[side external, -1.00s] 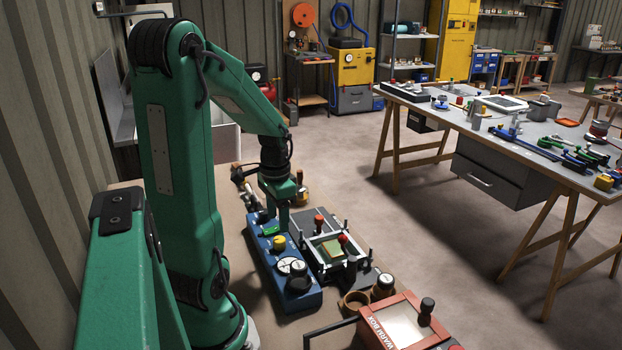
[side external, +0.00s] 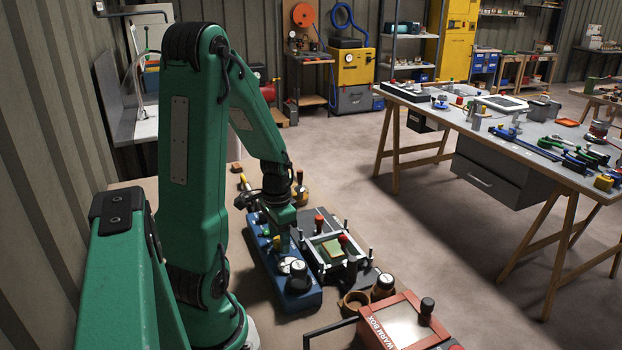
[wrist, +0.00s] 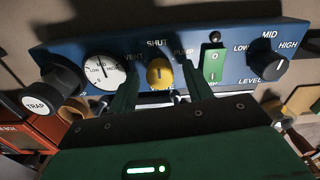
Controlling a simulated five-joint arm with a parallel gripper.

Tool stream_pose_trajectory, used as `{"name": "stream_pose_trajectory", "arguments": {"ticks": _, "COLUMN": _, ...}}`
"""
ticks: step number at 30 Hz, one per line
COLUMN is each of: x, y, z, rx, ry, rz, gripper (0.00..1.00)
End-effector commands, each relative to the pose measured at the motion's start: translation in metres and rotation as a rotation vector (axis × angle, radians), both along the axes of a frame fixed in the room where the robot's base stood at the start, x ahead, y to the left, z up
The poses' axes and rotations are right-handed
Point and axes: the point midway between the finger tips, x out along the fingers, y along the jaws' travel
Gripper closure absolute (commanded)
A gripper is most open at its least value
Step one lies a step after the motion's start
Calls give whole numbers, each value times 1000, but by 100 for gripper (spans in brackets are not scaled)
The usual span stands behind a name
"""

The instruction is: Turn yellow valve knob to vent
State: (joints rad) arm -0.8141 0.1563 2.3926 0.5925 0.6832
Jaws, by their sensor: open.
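The yellow valve knob (wrist: 159,72) sits on a blue panel (wrist: 215,48) with the words VENT, SHUT and PUMP around it. Its pale mark seems to point up toward SHUT. In the wrist view my gripper (wrist: 161,82) is open, with one green finger on each side of the knob. Gaps show between the fingers and the knob, and I see no contact. In the side view the knob (side external: 276,242) is partly hidden by my gripper (side external: 284,238), which is low over the blue panel (side external: 301,301).
The panel also carries a gauge (wrist: 104,71), a black TRAP knob (wrist: 50,92), a green switch (wrist: 214,64) and a black LEVEL knob (wrist: 268,68). A clamp frame (side external: 335,250) stands beside it. A red WARM BOX (side external: 404,322) is nearer the camera.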

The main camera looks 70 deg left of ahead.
Motion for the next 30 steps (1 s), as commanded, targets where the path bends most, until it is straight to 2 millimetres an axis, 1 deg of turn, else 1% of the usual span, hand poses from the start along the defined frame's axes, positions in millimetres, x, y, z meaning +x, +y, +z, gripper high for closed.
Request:
{"name": "stream_pose_trajectory", "arguments": {"ticks": 1, "x": 0, "y": 0, "z": 0, "rx": 0, "ry": 0, "rz": 0, "gripper": 52}}
{"name": "stream_pose_trajectory", "arguments": {"ticks": 5, "x": 0, "y": 0, "z": 0, "rx": 0, "ry": 0, "rz": 0, "gripper": 77}}
{"name": "stream_pose_trajectory", "arguments": {"ticks": 6, "x": 0, "y": 0, "z": 0, "rx": 0, "ry": 0, "rz": 0, "gripper": 85}}
{"name": "stream_pose_trajectory", "arguments": {"ticks": 7, "x": 0, "y": 0, "z": 0, "rx": 0, "ry": 0, "rz": 0, "gripper": 91}}
{"name": "stream_pose_trajectory", "arguments": {"ticks": 8, "x": 0, "y": 0, "z": 0, "rx": 0, "ry": 0, "rz": 0, "gripper": 94}}
{"name": "stream_pose_trajectory", "arguments": {"ticks": 20, "x": 0, "y": 0, "z": 0, "rx": 0, "ry": 0, "rz": 46, "gripper": 94}}
{"name": "stream_pose_trajectory", "arguments": {"ticks": 26, "x": 0, "y": 0, "z": 1, "rx": 0, "ry": 0, "rz": 143, "gripper": 94}}
{"name": "stream_pose_trajectory", "arguments": {"ticks": 30, "x": 0, "y": 0, "z": 1, "rx": 0, "ry": 0, "rz": 244, "gripper": 94}}
